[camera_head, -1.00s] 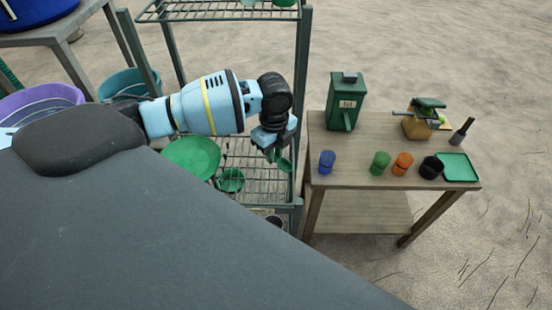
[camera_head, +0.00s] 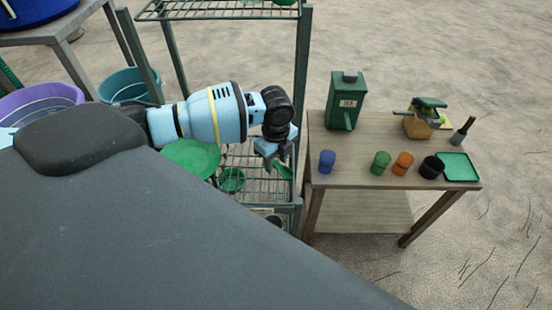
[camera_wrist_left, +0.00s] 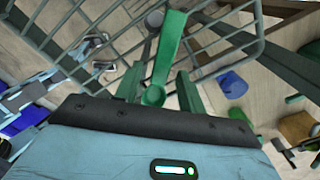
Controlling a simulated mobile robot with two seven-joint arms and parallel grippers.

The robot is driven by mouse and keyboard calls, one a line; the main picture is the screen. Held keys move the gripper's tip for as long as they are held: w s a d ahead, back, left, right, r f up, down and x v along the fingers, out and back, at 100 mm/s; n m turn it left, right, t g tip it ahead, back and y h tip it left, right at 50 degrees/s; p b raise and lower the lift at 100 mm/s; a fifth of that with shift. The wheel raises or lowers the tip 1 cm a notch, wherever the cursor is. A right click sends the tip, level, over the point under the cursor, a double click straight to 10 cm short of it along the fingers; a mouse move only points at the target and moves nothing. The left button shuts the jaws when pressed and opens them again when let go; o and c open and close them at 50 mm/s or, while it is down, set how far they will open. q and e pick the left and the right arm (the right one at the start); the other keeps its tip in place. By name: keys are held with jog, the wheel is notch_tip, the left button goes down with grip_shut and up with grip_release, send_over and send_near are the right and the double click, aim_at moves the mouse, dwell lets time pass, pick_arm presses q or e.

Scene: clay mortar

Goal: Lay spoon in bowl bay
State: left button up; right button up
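My left gripper (camera_head: 278,164) is at the right end of the wire rack (camera_head: 250,157). In the left wrist view its two green fingers (camera_wrist_left: 160,82) are spread apart. A green spoon (camera_wrist_left: 160,62) shows between the fingers, its round end near the palm and its handle pointing away over the wires. Gaps show on both sides of it, and I cannot tell what it rests on. In the head view a large green bowl (camera_head: 190,157) and a smaller green bowl (camera_head: 231,180) are on the rack, left of the gripper. My right gripper is not in view.
A wooden table (camera_head: 358,144) stands right of the rack, with a green box (camera_head: 346,101), blue (camera_head: 327,161), green (camera_head: 380,162), orange (camera_head: 402,163) and black cups (camera_head: 431,168), and a green tray (camera_head: 459,167). The rack's right post (camera_head: 301,95) is close to my gripper.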

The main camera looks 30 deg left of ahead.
aim_at(276, 164)
pick_arm(q)
jog(key=shift+r, duration=0.1)
notch_tip(276, 164, up, 12)
jog(key=p, duration=0.1)
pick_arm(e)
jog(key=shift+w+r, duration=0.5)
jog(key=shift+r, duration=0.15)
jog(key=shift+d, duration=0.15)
